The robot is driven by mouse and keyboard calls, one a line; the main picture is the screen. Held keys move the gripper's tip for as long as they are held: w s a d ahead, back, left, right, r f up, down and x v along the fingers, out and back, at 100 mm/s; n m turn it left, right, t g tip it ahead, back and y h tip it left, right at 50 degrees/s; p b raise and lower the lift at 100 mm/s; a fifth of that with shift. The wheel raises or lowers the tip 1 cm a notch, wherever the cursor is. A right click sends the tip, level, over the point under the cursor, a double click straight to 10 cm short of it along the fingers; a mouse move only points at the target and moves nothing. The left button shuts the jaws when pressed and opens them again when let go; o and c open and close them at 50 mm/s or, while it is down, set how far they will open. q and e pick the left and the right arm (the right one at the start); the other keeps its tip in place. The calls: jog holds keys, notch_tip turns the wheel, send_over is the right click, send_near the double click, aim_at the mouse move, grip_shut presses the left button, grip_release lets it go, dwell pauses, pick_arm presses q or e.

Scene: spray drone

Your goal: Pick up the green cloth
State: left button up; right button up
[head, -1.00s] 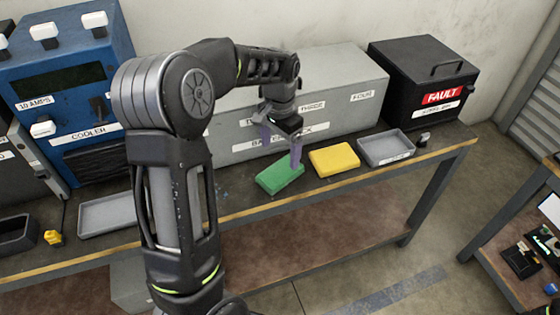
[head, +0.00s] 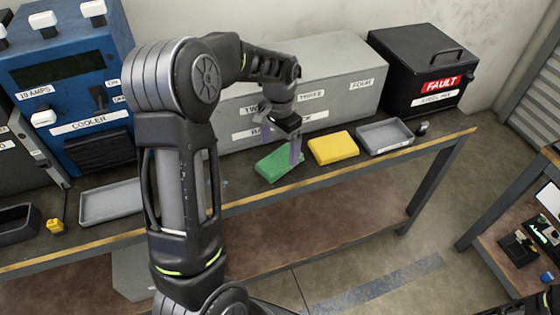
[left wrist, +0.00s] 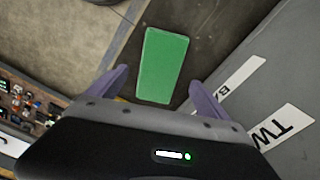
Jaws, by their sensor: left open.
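The green cloth (head: 279,163) is a flat block-like pad lying on the workbench, left of a yellow one. In the left wrist view the green cloth (left wrist: 162,66) lies ahead of and between the spread fingers. My left gripper (head: 279,147) is open and empty, just above the cloth, with one finger in front of its right end. In the left wrist view my left gripper (left wrist: 162,90) shows two purple fingers wide apart, with nothing between the tips. Whether a finger touches the cloth cannot be told. My right gripper is not in view.
A yellow cloth (head: 333,148) lies close to the right, then a grey tray (head: 385,136). A long grey box (head: 340,85) stands right behind. A black fault box (head: 424,70) is at the back right. Another grey tray (head: 110,203) lies left.

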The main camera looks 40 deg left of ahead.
aim_at(280, 159)
pick_arm(q)
notch_tip(280, 159, down, 5)
jog(key=shift+r+p, duration=0.2)
jog(key=shift+p, duration=0.25)
jog(key=shift+d, duration=0.1)
jog(key=shift+c, duration=0.4)
jog(key=c, duration=1.5)
notch_tip(280, 159, up, 10)
jog(key=shift+r+b, duration=0.1)
jog(key=shift+b, duration=0.5)
